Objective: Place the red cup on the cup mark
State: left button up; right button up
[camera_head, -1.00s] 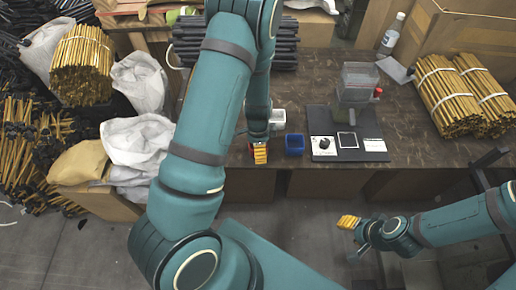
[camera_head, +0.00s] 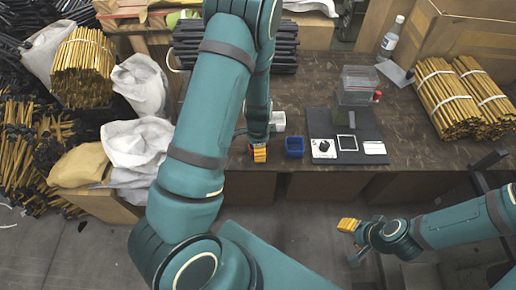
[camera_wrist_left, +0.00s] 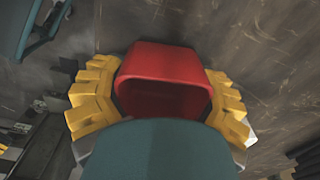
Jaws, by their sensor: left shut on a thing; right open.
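The red cup (camera_wrist_left: 165,75) fills the middle of the left wrist view, between the yellow fingers of my left gripper (camera_wrist_left: 160,100). The fingers are shut on its two sides. In the head view my left gripper (camera_head: 259,153) is at the table's front edge, left of a blue cup; the red cup is mostly hidden there. A black board (camera_head: 372,124) on the table bears a white square outline (camera_head: 347,143), apart from my left gripper to its right. I cannot tell if this is the cup mark. My right gripper (camera_head: 348,226) is open and empty, in front of the table.
The blue cup (camera_head: 294,146) stands between my left gripper and the board. A white container (camera_head: 278,122) is behind it. A press with a clear hopper (camera_head: 358,84) stands at the board's back. Rod bundles (camera_head: 450,100) lie at the right. Table (camera_head: 310,80) is bare behind the blue cup.

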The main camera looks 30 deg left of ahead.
pick_arm(q)
notch_tip(320, 180, up, 9)
jog(key=shift+f+p, duration=0.1)
jog(key=shift+p, duration=1.1)
jog(key=d+r+n, duration=0.4)
jog(key=d+n, duration=0.5)
jog(key=n, duration=0.1)
jog(key=shift+s+d+r, duration=0.15)
jog(key=shift+d+r, duration=0.15)
jog(key=shift+r, duration=0.1)
jog(key=shift+d, duration=0.1)
